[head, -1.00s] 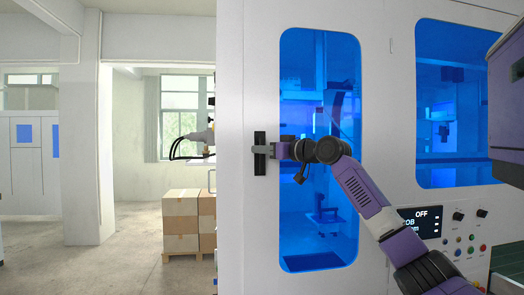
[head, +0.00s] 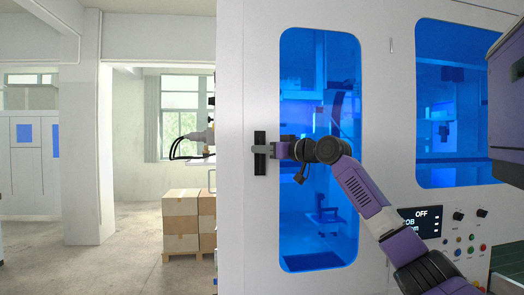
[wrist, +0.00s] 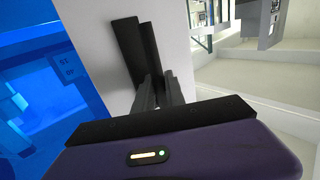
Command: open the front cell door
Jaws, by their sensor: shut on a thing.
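The front cell door (head: 376,120) is a white panel with a tall blue window (head: 320,200). It looks closed, flush with the white machine front. A black upright handle (head: 259,138) stands near the door's left edge. My gripper (head: 262,150) is at the handle, reaching in from the right, with its fingers shut on it. In the wrist view the dark handle (wrist: 128,50) runs up from my two fingers (wrist: 158,90), against the white door face. The fingertips' contact is partly hidden by the fingers themselves.
A second blue window (head: 450,90) is to the right, above a control panel (head: 445,222) with a display reading OFF and several buttons. Stacked cartons (head: 181,220) stand on a pallet left of the cell. The floor at left is open.

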